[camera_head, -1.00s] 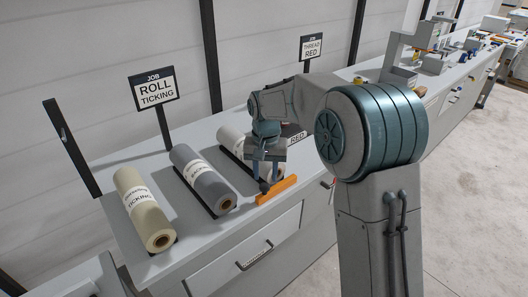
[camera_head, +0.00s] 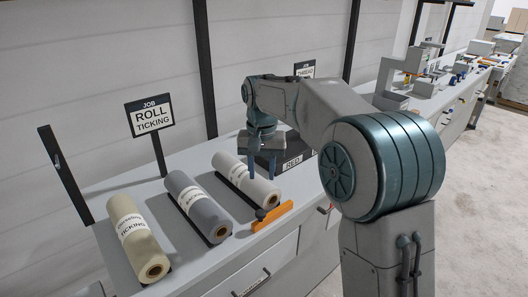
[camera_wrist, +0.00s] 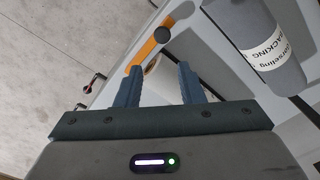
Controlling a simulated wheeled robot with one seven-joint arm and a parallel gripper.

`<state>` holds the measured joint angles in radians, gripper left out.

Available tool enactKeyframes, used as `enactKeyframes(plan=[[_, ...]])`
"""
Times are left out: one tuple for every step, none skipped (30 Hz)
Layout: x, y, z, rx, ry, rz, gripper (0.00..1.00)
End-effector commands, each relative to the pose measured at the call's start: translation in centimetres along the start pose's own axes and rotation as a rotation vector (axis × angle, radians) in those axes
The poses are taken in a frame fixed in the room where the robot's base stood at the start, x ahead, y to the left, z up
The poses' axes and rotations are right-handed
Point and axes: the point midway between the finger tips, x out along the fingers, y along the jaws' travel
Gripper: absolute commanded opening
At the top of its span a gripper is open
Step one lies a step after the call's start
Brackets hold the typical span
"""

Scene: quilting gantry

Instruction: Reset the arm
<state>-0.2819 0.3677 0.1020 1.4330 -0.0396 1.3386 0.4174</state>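My gripper (camera_head: 262,168) points down over the front part of the white roll (camera_head: 238,172), beside the box marked RED (camera_head: 297,160). In the wrist view my gripper (camera_wrist: 159,70) shows two blue-grey fingers spread apart with nothing held between them. The end of a pale roll (camera_wrist: 151,66) shows beyond the gap. The fingers look clear above the roll, though the exact height is hard to tell. My arm is bent, reaching left over the bench from the right of the head view.
A grey roll (camera_head: 202,207) and a cream ticking roll (camera_head: 136,235) lie to the left on the bench (camera_head: 200,258). An orange bar (camera_head: 272,217) sits at the front edge. Signs ROLL TICKING (camera_head: 150,114) and THREAD RED (camera_head: 304,69) stand behind. Open floor lies right.

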Motion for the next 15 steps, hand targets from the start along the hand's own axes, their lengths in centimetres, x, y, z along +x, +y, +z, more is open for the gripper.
enactKeyframes(plan=[[-0.4, 0.7, 0.5, 0.002, 0.007, 0.000, 0.35], [-0.5, 1.2, 0.8, 0.001, 0.012, 0.000, 0.35], [-0.8, 1.9, 1.4, -0.001, 0.021, -0.002, 0.35], [-1.0, 2.6, 2.0, -0.002, 0.028, -0.002, 0.35], [-1.2, 3.4, 2.6, -0.003, 0.036, -0.002, 0.35], [-1.4, 4.5, 3.6, -0.004, 0.048, -0.003, 0.35], [-1.6, 5.4, 4.4, -0.006, 0.057, -0.003, 0.35], [-1.7, 6.2, 5.2, -0.007, 0.066, -0.004, 0.35], [-1.7, 7.3, 6.3, -0.009, 0.078, -0.004, 0.35], [-1.7, 8.1, 7.2, -0.010, 0.086, -0.005, 0.35], [-1.7, 8.9, 8.0, -0.012, 0.096, -0.006, 0.35], [-1.6, 9.9, 9.2, -0.013, 0.108, -0.006, 0.35], [-1.5, 10.6, 10.1, -0.015, 0.118, -0.007, 0.35], [-1.4, 11.4, 11.1, -0.015, 0.126, -0.007, 0.35], [-1.1, 12.3, 12.3, -0.017, 0.138, -0.007, 0.35]])
